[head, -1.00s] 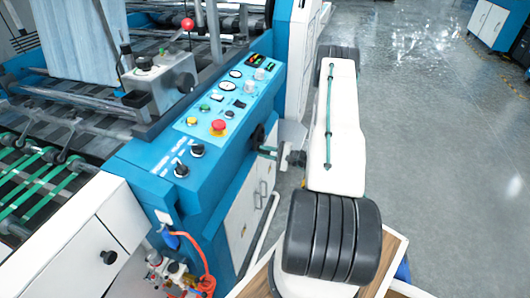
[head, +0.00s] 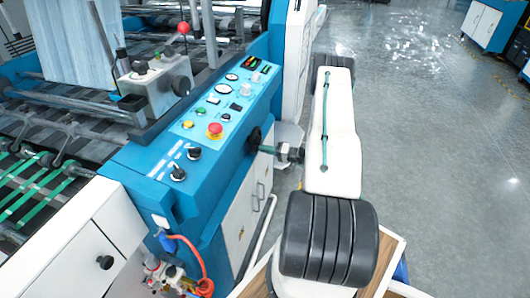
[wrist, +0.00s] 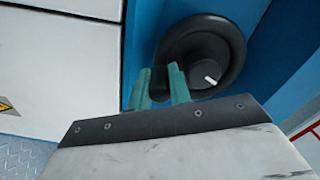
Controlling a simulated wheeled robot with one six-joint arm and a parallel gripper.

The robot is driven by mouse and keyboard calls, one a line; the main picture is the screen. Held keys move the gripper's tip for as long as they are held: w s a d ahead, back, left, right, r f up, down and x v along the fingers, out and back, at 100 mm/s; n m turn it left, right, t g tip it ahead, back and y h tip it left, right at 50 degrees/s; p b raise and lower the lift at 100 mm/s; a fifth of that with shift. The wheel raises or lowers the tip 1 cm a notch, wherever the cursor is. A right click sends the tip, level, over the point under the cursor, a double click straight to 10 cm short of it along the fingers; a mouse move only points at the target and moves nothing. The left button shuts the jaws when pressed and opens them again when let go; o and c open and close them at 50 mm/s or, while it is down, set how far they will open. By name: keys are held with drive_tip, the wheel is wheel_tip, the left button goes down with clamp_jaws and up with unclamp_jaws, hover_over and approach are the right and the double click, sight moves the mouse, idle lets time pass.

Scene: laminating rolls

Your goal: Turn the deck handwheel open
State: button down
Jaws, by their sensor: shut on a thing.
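The deck handwheel (head: 254,139) is a dark round wheel on the side face of the blue console. In the wrist view the handwheel (wrist: 231,52) fills the upper middle, with a white mark on its hub. My gripper (wrist: 160,84) has its two teal fingers on either side of a dark part at the wheel's lower left edge and is shut on it. Whether that part is a handle or the rim is hard to tell. In the head view my gripper (head: 263,148) reaches left to the wheel, and its tips are small there.
The blue console (head: 196,157) carries gauges, knobs and a red stop button (head: 215,130). Below are white cabinet doors with handles (head: 259,196). An orange hose (head: 204,264) hangs at the console's near end. Open grey floor (head: 440,150) lies to the right.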

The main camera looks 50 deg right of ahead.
drive_tip(key=shift+w+d+r+n, duration=0.15)
drive_tip(key=shift+d+n, duration=0.3)
drive_tip(key=shift+n, duration=0.65)
drive_tip(key=c, duration=1.6)
unclamp_jaws()
drive_tip(key=shift+d, duration=0.1)
drive_tip(key=shift+o, duration=0.2)
drive_tip(key=v, duration=0.7)
drive_tip(key=shift+s, duration=0.35)
drive_tip(key=shift+d, duration=0.1)
